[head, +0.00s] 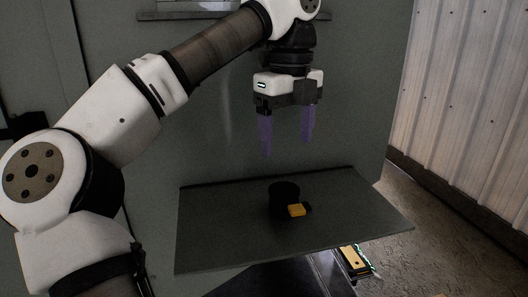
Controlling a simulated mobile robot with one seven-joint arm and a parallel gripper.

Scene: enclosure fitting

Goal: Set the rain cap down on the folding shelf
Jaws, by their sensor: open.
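The folding shelf (225,230) is a flat grey panel standing out from the grey enclosure wall. A short black cylinder (284,193), which looks like the rain cap, stands on the shelf near its middle. My gripper (286,146) is open and empty, with its two purple fingers pointing down. It hangs above the shelf and the black cylinder, clear of both.
The shelf's left and right parts are bare. A yellow and black item (352,260) shows below the shelf. A corrugated wall (460,100) stands at right.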

